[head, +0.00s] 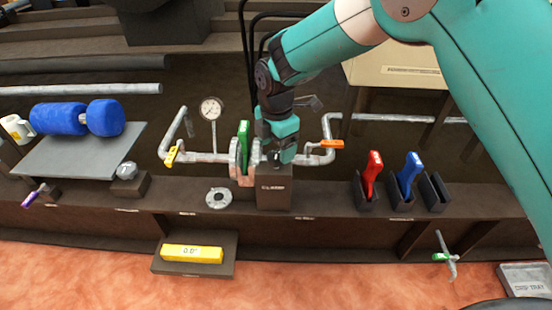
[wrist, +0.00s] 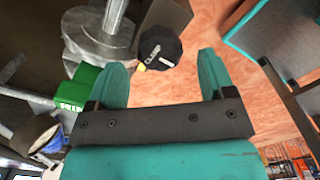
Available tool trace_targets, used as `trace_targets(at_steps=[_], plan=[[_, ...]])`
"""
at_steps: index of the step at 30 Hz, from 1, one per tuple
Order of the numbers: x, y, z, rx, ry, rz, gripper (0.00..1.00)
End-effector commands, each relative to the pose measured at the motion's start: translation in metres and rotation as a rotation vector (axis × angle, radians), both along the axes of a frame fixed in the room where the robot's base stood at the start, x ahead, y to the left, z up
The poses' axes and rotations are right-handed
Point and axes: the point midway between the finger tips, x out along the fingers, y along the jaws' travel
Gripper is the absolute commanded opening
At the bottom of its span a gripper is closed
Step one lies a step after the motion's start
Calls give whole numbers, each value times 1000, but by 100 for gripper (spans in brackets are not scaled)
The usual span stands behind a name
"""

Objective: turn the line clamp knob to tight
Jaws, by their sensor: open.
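The line clamp knob (wrist: 160,48) is black and many-sided, with a "CLAMP" label and white and yellow marks on or beside it, in the upper middle of the wrist view. In the head view my arm largely hides it, above a brown block with a label (head: 273,190). My gripper (wrist: 162,75) is open, its two teal fingers apart and nothing between them. The knob is beyond the fingertips, roughly in line with the gap; I see no contact. In the head view my gripper (head: 279,150) hangs over the block's top.
A green-handled item (head: 243,140) and grey pipe flanges stand close left of my gripper. A pressure gauge (head: 211,109), yellow valve handle (head: 171,156) and orange valve handle (head: 332,144) are on the pipe. Red (head: 373,168) and blue (head: 409,172) tools stand in holders at right.

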Motion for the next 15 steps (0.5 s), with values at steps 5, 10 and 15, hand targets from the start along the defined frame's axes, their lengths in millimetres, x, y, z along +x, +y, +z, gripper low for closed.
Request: trace_targets(at_steps=[5, 10, 15], plan=[[0, 0, -23, 0, 0, 0, 76], [0, 0, -29, 0, 0, 0, 76], [0, 0, -29, 0, 0, 0, 76]])
